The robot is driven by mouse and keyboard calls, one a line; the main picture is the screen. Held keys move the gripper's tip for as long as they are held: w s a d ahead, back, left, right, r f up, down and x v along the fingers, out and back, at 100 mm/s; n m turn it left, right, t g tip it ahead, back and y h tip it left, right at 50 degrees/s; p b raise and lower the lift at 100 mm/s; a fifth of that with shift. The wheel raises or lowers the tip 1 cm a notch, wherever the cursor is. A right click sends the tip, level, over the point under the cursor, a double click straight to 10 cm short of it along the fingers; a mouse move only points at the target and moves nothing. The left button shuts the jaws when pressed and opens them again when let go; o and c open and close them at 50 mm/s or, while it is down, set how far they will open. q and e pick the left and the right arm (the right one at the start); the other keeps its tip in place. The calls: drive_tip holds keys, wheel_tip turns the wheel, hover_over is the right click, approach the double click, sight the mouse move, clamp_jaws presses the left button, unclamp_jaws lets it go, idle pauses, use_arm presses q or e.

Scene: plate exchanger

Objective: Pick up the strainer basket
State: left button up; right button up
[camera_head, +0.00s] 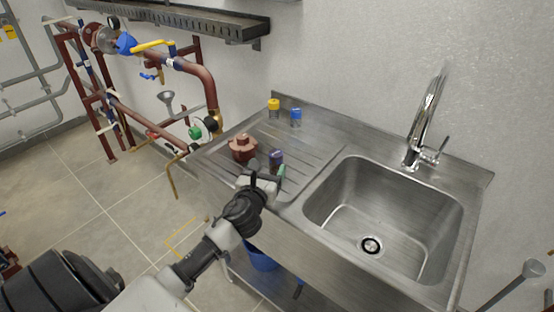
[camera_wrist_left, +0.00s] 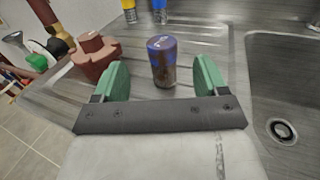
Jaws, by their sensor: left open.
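The strainer basket seems to be the small dark cylinder (camera_wrist_left: 162,62), purple-blue on top and brown below, standing upright on the sink's ribbed drainboard. It also shows in the head view (camera_head: 276,158), partly behind my gripper. My left gripper (camera_wrist_left: 161,82) has its two green fingers apart, one on each side of the cylinder in the picture, with nothing between them touching it that I can see. In the head view the left gripper (camera_head: 265,174) is low over the front of the drainboard. My right gripper is not in view.
A red-brown flanged fitting (camera_head: 243,148) stands left of the cylinder. A yellow-topped item (camera_head: 273,108) and a blue-topped item (camera_head: 295,117) stand at the back. The sink basin (camera_head: 385,215) and tap (camera_head: 425,125) are to the right. Red pipework (camera_head: 190,75) is at the left.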

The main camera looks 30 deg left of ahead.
sight(274, 159)
use_arm(q)
drive_tip(key=shift+x, duration=0.8)
drive_tip(key=shift+w, duration=0.4)
drive_tip(key=x, duration=0.3)
drive_tip(key=shift+w+f, duration=0.1)
drive_tip(key=shift+w, duration=0.25)
drive_tip(key=shift+w+a, duration=0.2)
drive_tip(key=shift+w, duration=0.3)
drive_tip(key=c, duration=1)
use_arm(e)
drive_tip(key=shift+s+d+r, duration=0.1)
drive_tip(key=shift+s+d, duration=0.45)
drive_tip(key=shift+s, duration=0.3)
